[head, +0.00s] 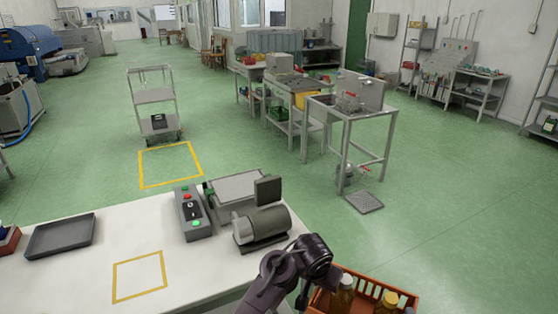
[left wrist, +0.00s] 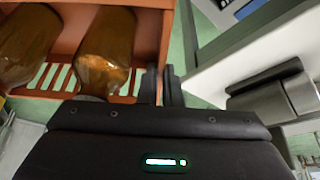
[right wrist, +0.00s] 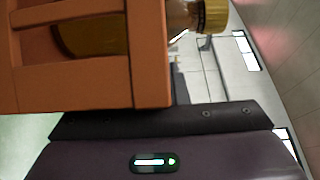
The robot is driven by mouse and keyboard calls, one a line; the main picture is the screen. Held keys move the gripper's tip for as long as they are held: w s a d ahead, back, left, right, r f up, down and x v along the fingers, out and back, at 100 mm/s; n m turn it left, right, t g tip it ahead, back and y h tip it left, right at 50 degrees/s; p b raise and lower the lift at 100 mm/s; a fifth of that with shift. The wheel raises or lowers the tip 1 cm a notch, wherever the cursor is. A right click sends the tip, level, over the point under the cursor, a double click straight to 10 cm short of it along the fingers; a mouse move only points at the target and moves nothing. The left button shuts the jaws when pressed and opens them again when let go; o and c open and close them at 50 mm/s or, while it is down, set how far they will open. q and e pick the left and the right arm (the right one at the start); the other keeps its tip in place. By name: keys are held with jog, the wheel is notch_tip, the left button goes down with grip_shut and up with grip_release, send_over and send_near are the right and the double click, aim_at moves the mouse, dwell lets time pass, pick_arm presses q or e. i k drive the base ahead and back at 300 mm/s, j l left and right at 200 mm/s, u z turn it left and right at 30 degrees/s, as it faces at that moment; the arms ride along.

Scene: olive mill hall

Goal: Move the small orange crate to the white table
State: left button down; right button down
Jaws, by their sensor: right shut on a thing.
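The small orange crate (head: 347,276) is at the bottom right of the head view, beside the right end of the white table (head: 80,272). Its lower part is cut off. It holds bottles with yellow caps, including one bottle (head: 342,295). In the left wrist view, the fingers of my left gripper (left wrist: 162,86) are close together around the crate's side wall (left wrist: 152,45). In the right wrist view, my right gripper (right wrist: 176,88) is shut on the crate (right wrist: 75,95), which hides most of its fingers. The right gripper is out of the head view.
The white table carries a dark tray (head: 60,236), a control box (head: 189,212) and a motor-driven machine (head: 262,226). A yellow outlined square (head: 139,277) on it is empty. A trolley (head: 155,100) and a sink stand (head: 345,112) stand farther off on green floor.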

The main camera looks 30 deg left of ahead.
aim_at(127, 285)
jog(key=l+u, duration=0.1)
jog(key=u, duration=0.35)
jog(key=l+u, duration=0.1)
jog(key=u, duration=0.4)
jog(key=i+l+u, duration=0.1)
jog(key=u, duration=0.35)
jog(key=l+u, duration=0.15)
jog(key=u, duration=0.3)
jog(key=i+j, duration=0.75)
jog(key=i, duration=0.05)
